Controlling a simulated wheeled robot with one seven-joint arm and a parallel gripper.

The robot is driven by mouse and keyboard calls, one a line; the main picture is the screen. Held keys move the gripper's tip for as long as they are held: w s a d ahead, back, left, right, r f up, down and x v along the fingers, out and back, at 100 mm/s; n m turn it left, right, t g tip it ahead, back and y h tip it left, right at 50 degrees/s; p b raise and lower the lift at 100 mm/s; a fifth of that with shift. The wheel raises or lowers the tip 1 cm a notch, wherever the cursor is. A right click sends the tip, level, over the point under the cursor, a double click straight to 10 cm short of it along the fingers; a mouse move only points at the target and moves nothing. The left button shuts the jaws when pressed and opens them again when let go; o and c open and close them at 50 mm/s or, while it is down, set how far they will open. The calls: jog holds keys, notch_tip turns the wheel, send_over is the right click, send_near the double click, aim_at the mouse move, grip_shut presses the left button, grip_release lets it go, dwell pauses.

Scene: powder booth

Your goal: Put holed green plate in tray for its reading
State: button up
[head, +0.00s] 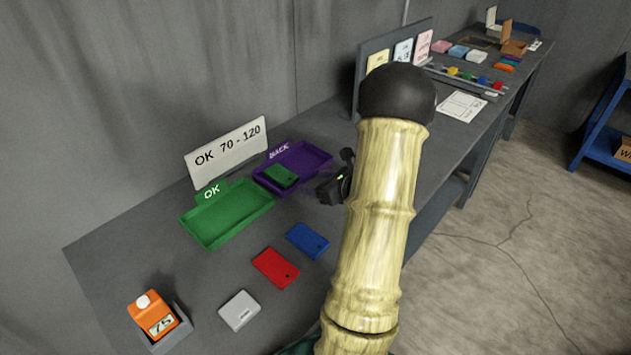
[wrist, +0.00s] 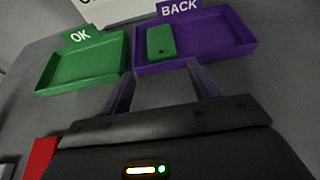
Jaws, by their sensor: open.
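The holed green plate (head: 281,176) lies in the purple BACK tray (head: 318,160), toward its left end; in the wrist view the plate (wrist: 160,41) shows a dark hole near its lower end. The green OK tray (head: 228,220) stands to the left and is empty. An orange gauge (head: 152,314) in a grey holder reads 75. A white sign (head: 228,146) behind the trays reads OK 70 - 120. My gripper (wrist: 162,82) is open and empty, its fingers just in front of the purple tray, apart from the plate.
A red plate (head: 275,268), a blue plate (head: 307,240) and a light grey block (head: 239,310) lie on the bench in front of the trays. A board with cards (head: 424,44) stands farther back. The bench left of the gauge is clear.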

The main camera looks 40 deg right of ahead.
dwell(0.3)
